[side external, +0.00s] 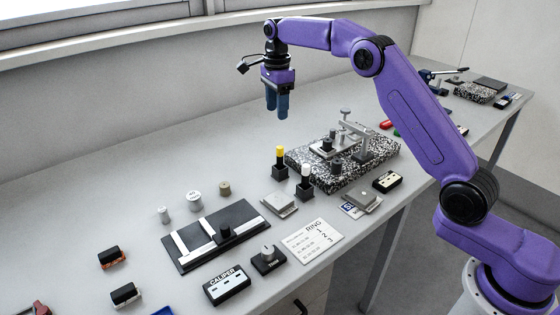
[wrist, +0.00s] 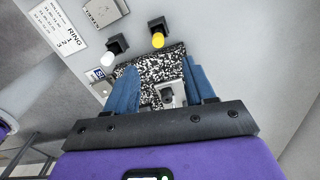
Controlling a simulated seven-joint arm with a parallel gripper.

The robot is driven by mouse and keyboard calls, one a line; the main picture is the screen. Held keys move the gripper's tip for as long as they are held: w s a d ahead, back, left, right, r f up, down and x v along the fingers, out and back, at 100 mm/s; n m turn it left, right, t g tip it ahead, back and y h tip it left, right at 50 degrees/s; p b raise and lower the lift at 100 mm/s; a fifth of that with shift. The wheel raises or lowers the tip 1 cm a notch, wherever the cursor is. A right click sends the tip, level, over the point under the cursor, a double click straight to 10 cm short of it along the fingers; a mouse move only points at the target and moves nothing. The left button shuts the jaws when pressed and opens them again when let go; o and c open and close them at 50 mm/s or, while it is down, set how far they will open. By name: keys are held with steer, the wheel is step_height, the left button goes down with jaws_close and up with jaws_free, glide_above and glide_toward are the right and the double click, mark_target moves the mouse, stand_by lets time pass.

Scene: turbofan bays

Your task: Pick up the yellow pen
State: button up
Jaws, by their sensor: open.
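A white-topped pen (side external: 305,170) stands in a similar holder close to the yellow one. The speckled slab (side external: 330,181) carries a metal fixture (side external: 345,140). A black tray (side external: 190,257), a ring card (side external: 312,241) and a caliper box (side external: 227,286) lie nearer. The table's back left is clear.

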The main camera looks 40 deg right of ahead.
mark_target(280, 147)
step_height(280, 147, down, 10)
steer(key=shift+f, duration=0.25)
steer(key=shift+s+d+f, duration=0.15)
steer(key=shift+f, duration=1.2)
steer(key=shift+s+d+f, duration=0.15)
steer(key=shift+f, duration=1.15)
jaws_close()
